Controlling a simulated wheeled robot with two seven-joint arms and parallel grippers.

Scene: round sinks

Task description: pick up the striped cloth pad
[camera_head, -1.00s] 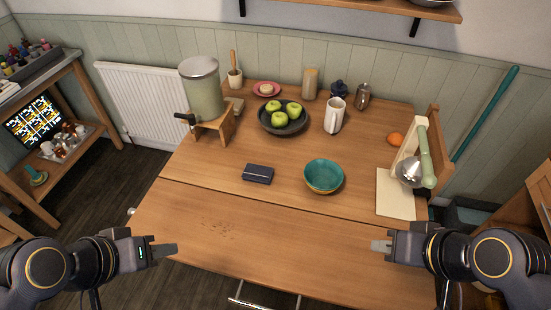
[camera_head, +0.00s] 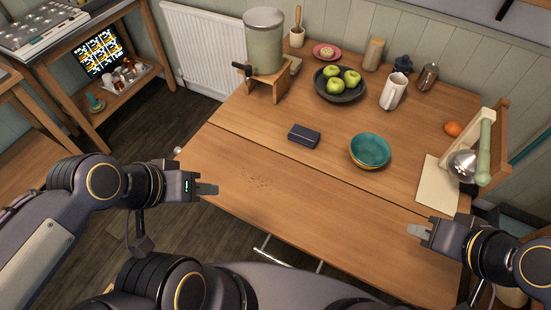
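I cannot make out a striped cloth pad for certain. A black panel with white and yellow dashes (camera_head: 100,53) shows in the shelf unit at the upper left; I cannot tell whether it is cloth. My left gripper (camera_head: 208,190) hangs at the left front edge of the wooden table, with nothing seen in it. My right gripper (camera_head: 420,231) is over the table's right front part, also with nothing seen in it. Both are seen side-on, so the gap between the fingers does not show. Both are far from the panel.
The table's front is clear. Dark floor lies left.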

